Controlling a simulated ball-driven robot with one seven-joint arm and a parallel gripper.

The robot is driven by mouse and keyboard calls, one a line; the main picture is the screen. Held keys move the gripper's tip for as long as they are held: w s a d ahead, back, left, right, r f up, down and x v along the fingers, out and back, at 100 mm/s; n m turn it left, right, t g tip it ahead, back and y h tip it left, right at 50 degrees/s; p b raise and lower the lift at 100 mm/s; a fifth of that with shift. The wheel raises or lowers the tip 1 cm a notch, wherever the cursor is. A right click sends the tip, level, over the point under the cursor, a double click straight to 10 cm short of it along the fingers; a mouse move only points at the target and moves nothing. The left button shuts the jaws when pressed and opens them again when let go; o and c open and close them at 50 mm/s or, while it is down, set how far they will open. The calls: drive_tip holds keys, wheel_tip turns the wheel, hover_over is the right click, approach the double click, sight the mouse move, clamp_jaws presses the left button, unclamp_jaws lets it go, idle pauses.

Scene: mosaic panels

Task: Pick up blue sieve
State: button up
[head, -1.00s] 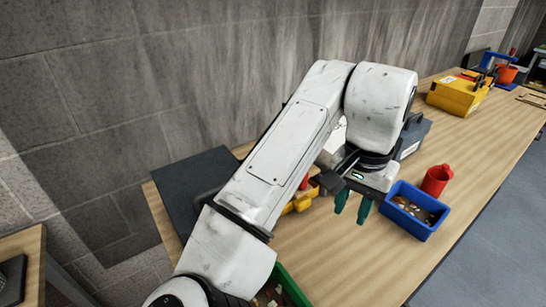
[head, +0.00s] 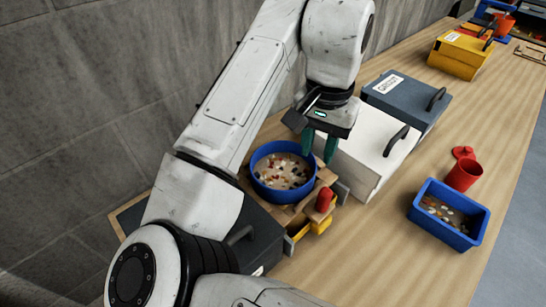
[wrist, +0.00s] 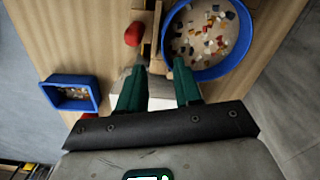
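The blue sieve (head: 285,198) is a round blue-rimmed pan holding sand and many small coloured pieces. It rests on a wooden stand (head: 325,180) in the middle of the head view. In the wrist view the sieve (wrist: 214,74) is at the top right, beyond the right fingertip. My gripper (head: 319,146) points down with its green fingers at the sieve's far right side.
A white box (head: 365,145) and a grey box (head: 405,100) stand right of the gripper. A red cup (head: 463,176) and a blue bin (head: 445,238) of pieces are further right. A dark box (head: 255,245) is at the near left.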

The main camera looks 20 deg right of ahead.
sight(311, 178)
drive_tip(key=f, duration=0.5)
drive_tip(key=shift+w+f, duration=0.2)
drive_tip(key=shift+w+d+f+p, duration=0.15)
drive_tip(key=shift+f+p, duration=0.3)
drive_tip(key=shift+f, duration=0.9)
drive_tip(key=shift+w+a+f+p, duration=0.1)
drive_tip(key=shift+f+p, duration=0.35)
drive_tip(key=shift+f, duration=0.85)
drive_tip(key=shift+d, duration=0.1)
drive_tip(key=shift+c, duration=0.5)
clamp_jaws()
